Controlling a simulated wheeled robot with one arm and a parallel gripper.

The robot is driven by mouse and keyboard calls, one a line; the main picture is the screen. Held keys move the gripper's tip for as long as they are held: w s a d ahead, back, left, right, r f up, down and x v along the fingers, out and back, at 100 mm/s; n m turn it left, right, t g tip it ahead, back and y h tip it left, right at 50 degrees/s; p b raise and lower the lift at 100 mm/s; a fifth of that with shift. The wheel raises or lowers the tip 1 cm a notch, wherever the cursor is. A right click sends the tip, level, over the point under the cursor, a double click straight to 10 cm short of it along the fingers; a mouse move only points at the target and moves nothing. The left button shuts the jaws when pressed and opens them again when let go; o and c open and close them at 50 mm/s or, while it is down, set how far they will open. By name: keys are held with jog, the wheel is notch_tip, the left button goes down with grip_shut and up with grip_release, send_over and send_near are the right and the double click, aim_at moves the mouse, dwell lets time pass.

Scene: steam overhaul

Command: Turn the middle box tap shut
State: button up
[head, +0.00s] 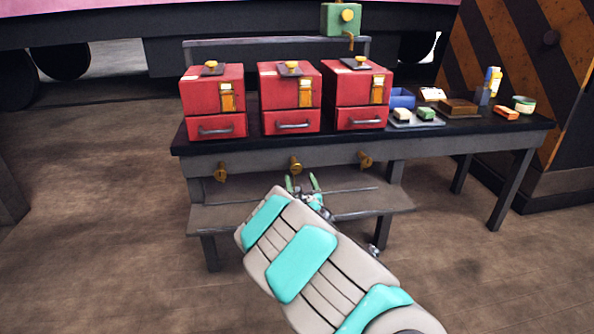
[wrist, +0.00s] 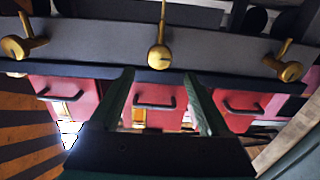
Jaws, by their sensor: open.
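Three brass taps sit in a row on the grey front rail of the bench. The middle tap (head: 295,164) is below the middle red box (head: 290,95); its thin handle points up in the wrist view (wrist: 158,57), which looks upside down. My gripper (head: 301,181) is open and empty, just below and in front of the middle tap in the head view. In the wrist view its two green fingers (wrist: 158,78) stand apart, with the tap centred beyond their tips. I see no contact with the tap.
The other taps are at left (head: 220,172) and right (head: 366,159). Red boxes stand above them at left (head: 212,100) and right (head: 357,92). A lower shelf (head: 230,218) juts out under the rail. Small items, including a blue bin (head: 402,98), fill the bench's right part.

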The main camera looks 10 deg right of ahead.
aim_at(296, 168)
jog(key=shift+w+d, duration=0.1)
jog(key=shift+w, duration=3.2)
jog(key=shift+c, duration=0.3)
grip_shut()
